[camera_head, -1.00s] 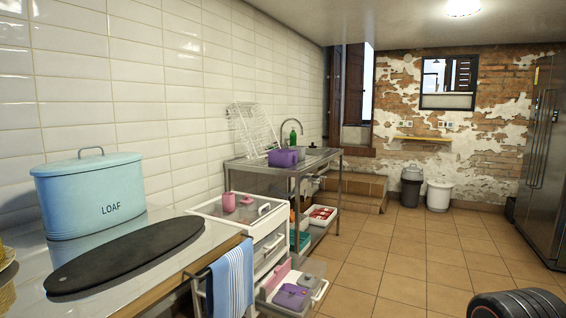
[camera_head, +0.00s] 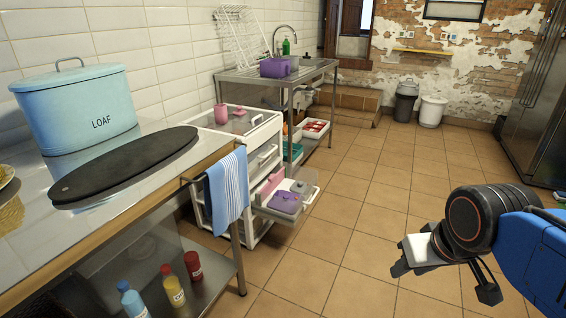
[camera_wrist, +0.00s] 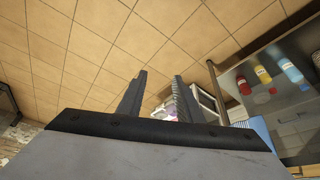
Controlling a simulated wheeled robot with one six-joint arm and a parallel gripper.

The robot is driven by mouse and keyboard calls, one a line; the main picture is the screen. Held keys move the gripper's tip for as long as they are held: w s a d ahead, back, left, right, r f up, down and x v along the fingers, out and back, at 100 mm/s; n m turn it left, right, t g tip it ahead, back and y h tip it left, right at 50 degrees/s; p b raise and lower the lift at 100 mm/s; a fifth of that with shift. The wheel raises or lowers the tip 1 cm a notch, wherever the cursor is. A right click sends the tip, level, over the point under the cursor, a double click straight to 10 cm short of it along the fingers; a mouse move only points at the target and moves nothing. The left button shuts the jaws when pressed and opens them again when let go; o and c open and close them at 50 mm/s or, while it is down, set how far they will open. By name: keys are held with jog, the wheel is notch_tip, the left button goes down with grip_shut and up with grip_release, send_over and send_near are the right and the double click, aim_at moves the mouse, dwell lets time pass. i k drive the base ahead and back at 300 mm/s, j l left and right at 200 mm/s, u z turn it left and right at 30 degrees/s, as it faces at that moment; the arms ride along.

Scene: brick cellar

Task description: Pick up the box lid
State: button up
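A flat purple lid-like piece (camera_head: 286,202) with a small raised handle lies in the pulled-out lower drawer of the white cart. I cannot tell whether it rests on a box. A purple box (camera_head: 279,67) stands on the metal sink table; its top is hard to make out. My gripper (camera_head: 446,284) is at the right over the tiled floor, open and empty, well apart from the cart. In the wrist view, my gripper's two fingers (camera_wrist: 160,76) stand apart, with a small pink and purple patch seen beyond them.
The white cart (camera_head: 232,122) has a pink cup on top. A striped blue towel (camera_head: 227,187) hangs at the counter's end beside the drawer. Several bottles (camera_head: 174,285) stand on the low shelf. The tiled floor (camera_head: 360,215) between cart and gripper is clear.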

aim_at(270, 68)
jog(key=i+u, duration=0.2)
jog(key=i, duration=1.3)
